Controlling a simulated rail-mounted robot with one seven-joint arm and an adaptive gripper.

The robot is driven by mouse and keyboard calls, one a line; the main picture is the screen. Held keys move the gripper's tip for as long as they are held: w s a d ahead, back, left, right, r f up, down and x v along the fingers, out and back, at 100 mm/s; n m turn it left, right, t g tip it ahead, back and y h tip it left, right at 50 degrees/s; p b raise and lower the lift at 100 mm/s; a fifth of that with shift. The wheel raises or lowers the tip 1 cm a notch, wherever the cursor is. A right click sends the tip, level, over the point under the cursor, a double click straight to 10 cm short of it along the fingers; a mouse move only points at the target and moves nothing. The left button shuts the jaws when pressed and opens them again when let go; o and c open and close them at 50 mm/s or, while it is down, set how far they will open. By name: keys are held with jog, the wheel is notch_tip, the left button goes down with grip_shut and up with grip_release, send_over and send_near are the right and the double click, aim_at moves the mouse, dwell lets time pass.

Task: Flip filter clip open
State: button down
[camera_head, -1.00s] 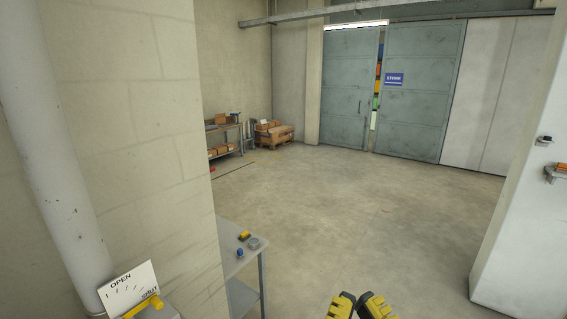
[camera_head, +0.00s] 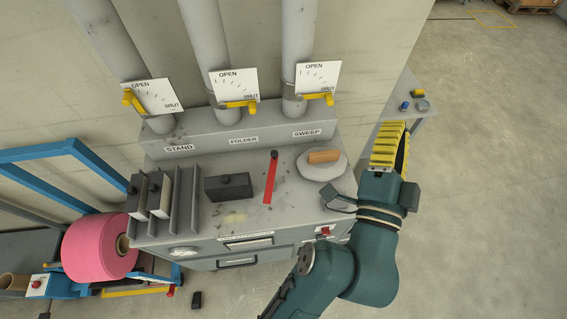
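The filter unit is a grey cabinet (camera_head: 222,221) with a dirty worktop. A red lever-like strip (camera_head: 271,177) stands on the worktop and may be the clip; I cannot tell whether it is open or closed. A black block (camera_head: 228,187) sits left of it. Dark-topped filter panels (camera_head: 159,192) stand in slots at the left. My gripper (camera_head: 392,148), with yellow ribbed fingers, is raised right of the cabinet, apart from the red strip. Its fingers are seen from the side, so their gap is hidden, and nothing shows in them.
Three pipes carry yellow-handled valves above labels STAND (camera_head: 178,148), FOLDER and SWEEP (camera_head: 307,133). A pink roll (camera_head: 97,248) and blue frame (camera_head: 52,152) stand left. Open floor (camera_head: 480,150) lies right.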

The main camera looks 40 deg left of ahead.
jog(key=s+a+f+m+g+y+b, duration=0.1)
jog(key=s+a+f+g+b, duration=0.3)
jog(key=f, duration=0.7)
jog(key=a+f+y+b, duration=0.1)
jog(key=a+f+b, duration=0.3)
jog(key=f, duration=0.8)
jog(key=s+a+f+m+g+y+b, duration=0.1)
jog(key=s+a+f+g+b, duration=0.15)
jog(key=a+f, duration=0.6)
jog(key=w+a+f+p, duration=0.3)
jog(key=w+a, duration=0.2)
jog(key=a, duration=0.2)
jog(key=shift+w+a, duration=0.2)
jog(key=shift+a, duration=0.15)
jog(key=shift+n+t, duration=0.25)
jog(key=shift+n, duration=0.05)
